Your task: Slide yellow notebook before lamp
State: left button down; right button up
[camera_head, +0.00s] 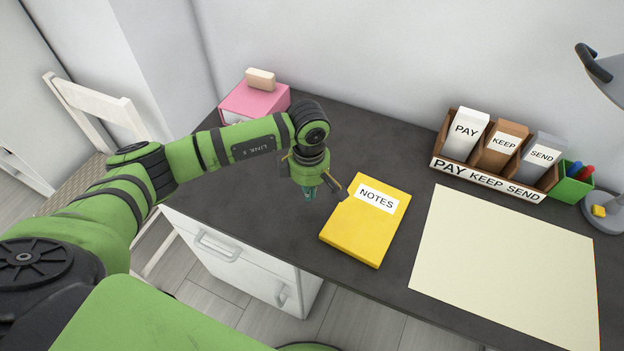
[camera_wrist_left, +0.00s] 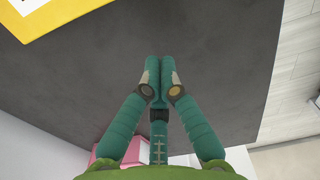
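The yellow notebook (camera_head: 362,232), with a white NOTES label, lies flat and slightly turned on the dark desk. Its corner also shows at the top left of the left wrist view (camera_wrist_left: 40,14). My left gripper (camera_head: 312,192) is over the desk just left of the notebook, pointing down. In the left wrist view its fingers (camera_wrist_left: 160,68) are together with nothing between them. A gap of bare desk shows between fingers and notebook there. The grey lamp (camera_head: 602,75) stands at the right edge, only partly in view, its base (camera_head: 606,222) behind the pale mat. My right gripper is not in view.
A large cream mat (camera_head: 505,270) lies right of the notebook. Behind it stand a PAY KEEP SEND organizer (camera_head: 485,180) and a green pen cup (camera_head: 572,187). A pink box (camera_head: 252,103) is at the back left. The desk's front edge is near.

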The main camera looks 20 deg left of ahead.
aim_at(325, 212)
pick_arm(q)
notch_tip(325, 212, down, 4)
jog(key=shift+s+r, duration=0.1)
jog(key=d+p, duration=0.2)
jog(key=d, duration=0.1)
jog(key=shift+d, duration=0.15)
jog(key=shift+d+f, duration=0.25)
jog(key=shift+d, duration=0.2)
